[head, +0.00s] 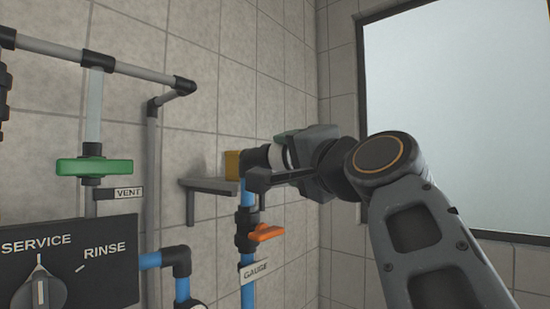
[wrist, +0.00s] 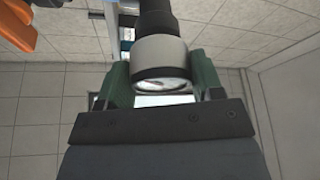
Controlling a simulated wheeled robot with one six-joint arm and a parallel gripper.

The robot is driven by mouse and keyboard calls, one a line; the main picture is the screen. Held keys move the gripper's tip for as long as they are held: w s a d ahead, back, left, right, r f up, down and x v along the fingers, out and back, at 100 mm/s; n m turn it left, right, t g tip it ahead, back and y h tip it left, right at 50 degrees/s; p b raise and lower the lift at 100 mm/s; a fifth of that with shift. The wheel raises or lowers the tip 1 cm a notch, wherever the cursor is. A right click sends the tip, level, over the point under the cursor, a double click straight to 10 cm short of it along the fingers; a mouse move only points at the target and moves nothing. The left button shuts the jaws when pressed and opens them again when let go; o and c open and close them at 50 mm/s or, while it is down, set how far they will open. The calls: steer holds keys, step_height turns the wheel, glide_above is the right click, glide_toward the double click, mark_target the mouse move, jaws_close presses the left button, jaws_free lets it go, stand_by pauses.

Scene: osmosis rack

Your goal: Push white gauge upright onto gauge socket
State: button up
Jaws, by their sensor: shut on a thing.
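The white gauge (wrist: 161,53) is between the green fingers of my gripper (wrist: 162,78) in the wrist view, its round dial face turned toward the wrist camera. A black fitting (wrist: 155,15) meets the gauge's far side; I cannot tell whether the gauge is fully seated on it. In the head view my gripper (head: 287,165) is shut on the gauge, whose white side (head: 289,151) shows in part. A black elbow (head: 255,158) lies directly left of the gauge, above the blue pipe (head: 247,194). The gripper hides much of the gauge, and its dial does not show in the head view.
An orange valve handle (head: 266,233) and a GAUGE tag (head: 254,270) are on the pipe below. A grey shelf (head: 208,185) with a yellow object (head: 232,164) is on the wall behind. A green valve (head: 94,167) and control panel (head: 70,265) stand left.

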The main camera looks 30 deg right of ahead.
steer(key=shift+w+a, duration=0.2)
steer(key=shift+w, duration=0.25)
steer(key=o, duration=0.9)
steer(key=shift+o, duration=0.2)
steer(key=s+d+f+b, duration=0.1)
steer(key=s+b, duration=0.4)
steer(key=s, duration=0.8)
steer(key=shift+s+f+b, duration=0.25)
steer(key=shift+f+b, duration=0.1)
steer(key=shift+f, duration=0.2)
steer(key=shift+s, duration=0.1)
